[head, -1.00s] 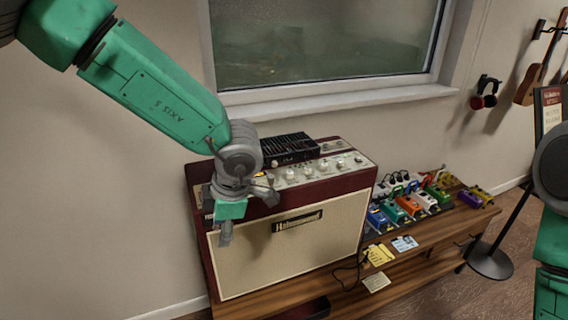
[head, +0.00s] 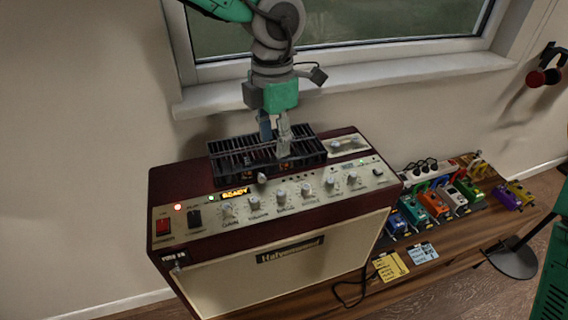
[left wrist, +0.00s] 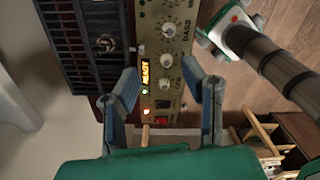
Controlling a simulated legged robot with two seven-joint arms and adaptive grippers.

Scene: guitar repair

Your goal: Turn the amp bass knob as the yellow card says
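The maroon amp (head: 325,245) stands on a wooden bench with a row of pale knobs on its sloped top panel. The knob with a label reading like BASS appears to be the third from the left (head: 281,196); it also shows near the top of the left wrist view (left wrist: 168,30). My left gripper (head: 274,134) points down over the amp's top behind the knob row, and its fingers (left wrist: 158,72) are apart with nothing between them. The yellow card (head: 390,266) lies on the bench right of the amp; its writing is too small to read. My right gripper is out of sight.
A black slatted unit (head: 230,158) sits on the amp behind the knobs, close to my fingers. A window sill (head: 350,85) runs behind. Pedals (head: 436,203) and a blue card (head: 423,254) lie to the right. The amp display (head: 236,192) reads READY.

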